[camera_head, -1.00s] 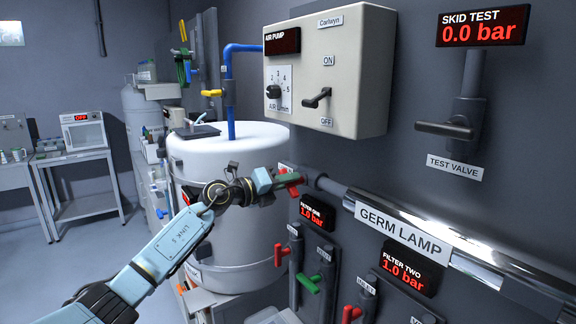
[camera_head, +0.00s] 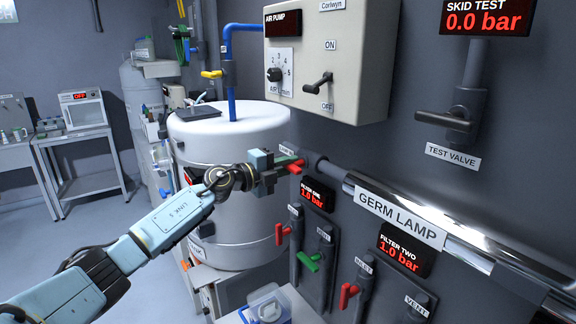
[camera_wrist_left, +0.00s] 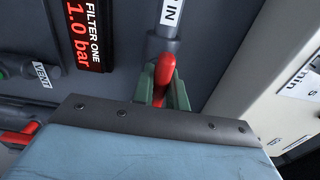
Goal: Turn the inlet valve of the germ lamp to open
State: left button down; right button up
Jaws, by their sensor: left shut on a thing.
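The germ lamp (camera_head: 400,217) is a long shiny pipe along the dark wall panel at the right. A red valve handle (camera_head: 296,168) sits at its left end, beside a small label partly hidden by my gripper. My left gripper (camera_head: 283,160) reaches it from the left and is shut on the handle. In the left wrist view the red handle (camera_wrist_left: 166,68) stands between the two green fingers, under a grey pipe whose label ends in "IN". The handle's base is partly hidden by the fingers. My right gripper is not in view.
Below are the filter one display (camera_head: 317,195), filter two display (camera_head: 404,257), and several red and green valve handles. The air pump box (camera_head: 350,60) hangs above. A white tank (camera_head: 230,225) stands behind my arm. The test valve (camera_head: 447,120) is at the upper right.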

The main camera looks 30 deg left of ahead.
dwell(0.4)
pick_arm(q)
jog(key=c, duration=1.4)
grip_release()
jog(key=b+v, duration=0.4)
jog(key=v, duration=0.9)
jog(key=shift+s+b, duration=0.2)
jog(key=shift+b, duration=0.15)
jog(key=shift+a, duration=0.1)
